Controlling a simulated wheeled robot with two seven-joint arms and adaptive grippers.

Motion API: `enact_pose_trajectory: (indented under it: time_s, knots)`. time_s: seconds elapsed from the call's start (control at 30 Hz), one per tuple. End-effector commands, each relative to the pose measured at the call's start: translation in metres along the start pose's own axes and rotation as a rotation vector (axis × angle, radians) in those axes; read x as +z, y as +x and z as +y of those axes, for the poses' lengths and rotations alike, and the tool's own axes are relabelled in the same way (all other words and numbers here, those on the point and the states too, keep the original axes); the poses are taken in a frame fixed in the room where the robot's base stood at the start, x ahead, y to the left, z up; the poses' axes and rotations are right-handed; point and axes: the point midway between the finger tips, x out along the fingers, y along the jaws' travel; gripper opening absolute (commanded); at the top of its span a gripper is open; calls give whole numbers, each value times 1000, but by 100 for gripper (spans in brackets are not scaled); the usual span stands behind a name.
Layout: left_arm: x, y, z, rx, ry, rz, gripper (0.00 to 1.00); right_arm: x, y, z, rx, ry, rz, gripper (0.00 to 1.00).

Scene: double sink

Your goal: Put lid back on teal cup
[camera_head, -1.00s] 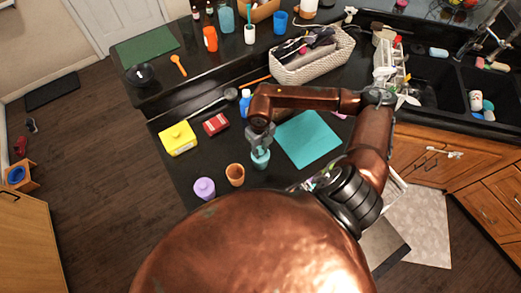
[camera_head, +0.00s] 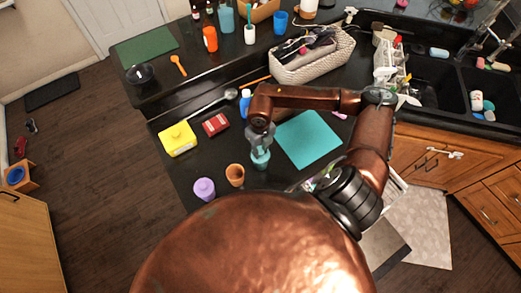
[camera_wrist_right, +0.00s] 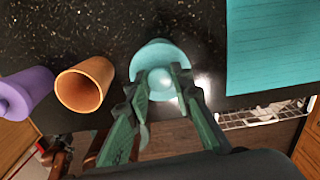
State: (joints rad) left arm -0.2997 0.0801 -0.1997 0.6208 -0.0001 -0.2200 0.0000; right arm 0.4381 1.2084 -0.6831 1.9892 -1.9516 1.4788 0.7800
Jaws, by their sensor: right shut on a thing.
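The teal cup (camera_head: 260,162) stands on the black counter, directly below my right gripper (camera_head: 260,146). In the right wrist view, a round teal lid (camera_wrist_right: 160,58) with a pale knob in its middle is between the fingers of my right gripper (camera_wrist_right: 160,90), which is shut on it. The lid is at the top of the teal cup and hides its opening. I cannot tell whether it is fully seated. My left gripper is not in view.
An open orange cup (camera_head: 235,174) and a purple cup (camera_head: 204,188) stand left of the teal cup. A teal sheet (camera_head: 308,139) lies to the right. A yellow container (camera_head: 178,139) and a red box (camera_head: 215,124) are farther left. A woven basket (camera_head: 315,62) stands behind.

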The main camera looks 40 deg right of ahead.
Motion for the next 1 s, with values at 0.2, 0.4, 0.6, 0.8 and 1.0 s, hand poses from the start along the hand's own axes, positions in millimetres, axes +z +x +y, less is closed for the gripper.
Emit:
enact_pose_trajectory:
  time_s: [0.2,0.4,0.6,0.8,1.0]
  knots:
    - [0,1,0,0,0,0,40,0,1,0,0,0,0,8]
    - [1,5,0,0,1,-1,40,0,2,0,0,0,0,8]
    - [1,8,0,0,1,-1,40,0,4,0,0,0,0,8]
    - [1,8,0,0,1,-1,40,0,3,0,0,0,0,8]
    - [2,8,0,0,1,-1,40,0,3,0,0,0,0,8]
